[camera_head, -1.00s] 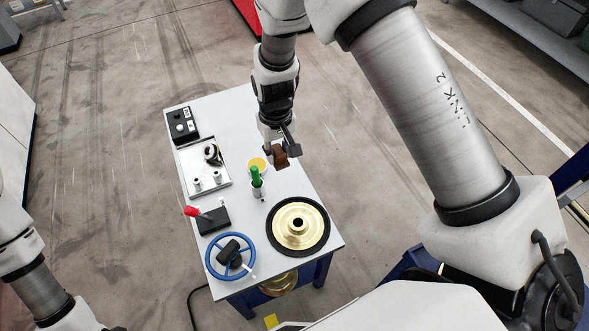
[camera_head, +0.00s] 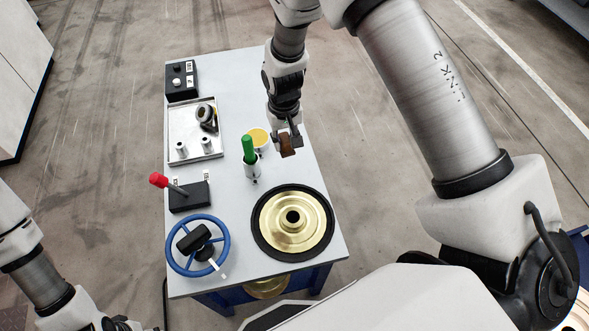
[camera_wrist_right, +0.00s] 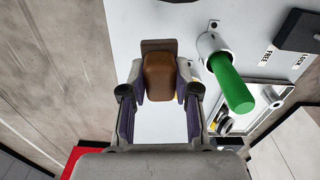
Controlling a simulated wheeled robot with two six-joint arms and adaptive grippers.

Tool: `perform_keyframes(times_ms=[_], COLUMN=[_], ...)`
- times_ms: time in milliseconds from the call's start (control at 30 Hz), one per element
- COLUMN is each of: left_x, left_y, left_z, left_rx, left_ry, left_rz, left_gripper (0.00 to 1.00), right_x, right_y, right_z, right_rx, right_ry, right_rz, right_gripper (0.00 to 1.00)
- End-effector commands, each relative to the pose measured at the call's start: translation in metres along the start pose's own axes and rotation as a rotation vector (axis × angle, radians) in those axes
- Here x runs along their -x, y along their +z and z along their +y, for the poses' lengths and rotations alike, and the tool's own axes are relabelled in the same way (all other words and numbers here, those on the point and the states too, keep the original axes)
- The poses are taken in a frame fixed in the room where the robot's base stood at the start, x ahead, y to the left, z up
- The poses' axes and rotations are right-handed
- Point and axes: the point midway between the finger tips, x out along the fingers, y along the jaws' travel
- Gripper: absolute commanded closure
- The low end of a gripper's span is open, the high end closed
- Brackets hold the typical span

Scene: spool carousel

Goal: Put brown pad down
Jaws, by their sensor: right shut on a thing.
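The brown pad (camera_head: 287,144) is held between the fingers of my right gripper (camera_head: 289,137), near the table's right edge. In the right wrist view the pad (camera_wrist_right: 159,76) sits between both fingertips of the gripper (camera_wrist_right: 160,82), with a flat brown plate at its far end. It appears to be above the white tabletop; the exact gap cannot be told. A yellow-topped round pot (camera_head: 259,137) is just left of it. My left arm shows at the lower left, but its gripper is not clearly visible.
A green-handled tool (camera_head: 248,149) stands in a white holder left of the gripper. A gold spool with black rim (camera_head: 292,222) lies nearer. A blue handwheel (camera_head: 197,245), red-knobbed lever (camera_head: 159,180), metal tray (camera_head: 181,157) and black switch box (camera_head: 181,81) line the left. The far tabletop is bare.

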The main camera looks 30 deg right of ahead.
Motion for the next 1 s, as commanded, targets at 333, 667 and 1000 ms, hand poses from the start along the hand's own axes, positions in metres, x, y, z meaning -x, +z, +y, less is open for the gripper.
perform_keyframes(times_ms=[333, 667, 1000], left_x=[-0.057, -0.06, -0.061], left_y=[-0.001, -0.001, -0.001], left_z=[0.0, 0.0, 0.0], left_rx=[-0.002, -0.002, -0.002], left_ry=[0.0, 0.0, 0.0], left_rz=[0.003, 0.002, 0.002], left_gripper=[0.42, 0.42, 0.42], right_x=[-0.044, -0.098, -0.107], right_y=[-0.014, -0.014, -0.015], right_z=[0.032, 0.031, 0.03], right_rx=[-0.108, -0.106, -0.106], right_ry=[-0.019, -0.019, -0.02], right_rz=[-0.007, -0.006, -0.003], right_gripper=[1.0, 1.0, 1.0])
